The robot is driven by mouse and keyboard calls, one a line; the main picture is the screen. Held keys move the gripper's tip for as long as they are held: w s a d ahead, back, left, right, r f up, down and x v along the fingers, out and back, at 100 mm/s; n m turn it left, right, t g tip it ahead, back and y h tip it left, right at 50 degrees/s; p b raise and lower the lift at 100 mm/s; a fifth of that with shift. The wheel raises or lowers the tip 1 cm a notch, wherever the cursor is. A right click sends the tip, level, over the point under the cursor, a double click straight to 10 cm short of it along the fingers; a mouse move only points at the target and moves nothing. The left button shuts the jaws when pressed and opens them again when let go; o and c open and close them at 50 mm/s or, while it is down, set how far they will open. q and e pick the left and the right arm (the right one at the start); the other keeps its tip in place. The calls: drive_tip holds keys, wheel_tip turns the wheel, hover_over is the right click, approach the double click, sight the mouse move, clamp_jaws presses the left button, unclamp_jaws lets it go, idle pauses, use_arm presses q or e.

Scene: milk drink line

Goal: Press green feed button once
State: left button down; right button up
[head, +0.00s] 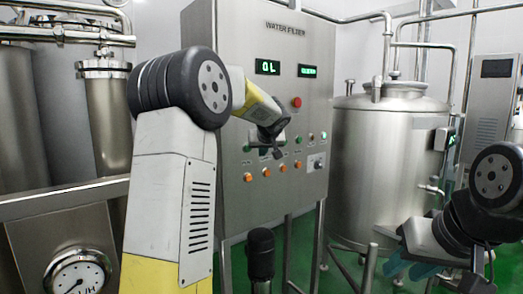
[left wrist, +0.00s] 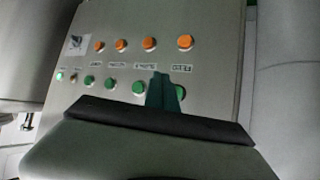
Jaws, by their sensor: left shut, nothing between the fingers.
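The grey control panel (head: 270,90), titled WATER FILTER, carries a row of green buttons above a row of orange ones. In the left wrist view the panel appears upside down. There the feed button (left wrist: 180,92), a green one at the right end of its row beside a label that seems to read FEED, is partly hidden by my fingers. My left gripper (head: 266,151) is shut and empty at the panel's green row; its dark teal fingertips show in the left wrist view (left wrist: 160,80). I cannot tell whether they touch the button. My right gripper (head: 409,267) appears open and empty, low at the right.
A red button (head: 297,102) and green displays (head: 267,67) sit higher on the panel. Orange buttons (head: 267,172) are close below the green row. A steel tank (head: 385,160) stands to the right, and a pressure gauge (head: 77,278) is at lower left.

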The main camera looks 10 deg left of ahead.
use_arm(q)
drive_tip(key=shift+w+a, duration=0.75)
drive_tip(key=shift+a, duration=0.2)
drive_tip(key=shift+w+a, duration=0.7)
drive_tip(key=shift+a, duration=0.2)
drive_tip(key=shift+a, duration=0.1)
idle(0.6)
drive_tip(key=shift+w+a, duration=0.25)
drive_tip(key=shift+w+a, duration=0.25)
drive_tip(key=shift+a, duration=0.1)
idle(0.8)
drive_tip(key=shift+s+d, duration=0.55)
drive_tip(key=shift+d, duration=0.1)
drive_tip(key=shift+d, duration=0.1)
drive_tip(key=s+d, duration=0.1)
drive_tip(key=d, duration=0.1)
drive_tip(key=s+d, duration=0.1)
drive_tip(key=s, duration=0.1)
drive_tip(key=shift+d, duration=0.4)
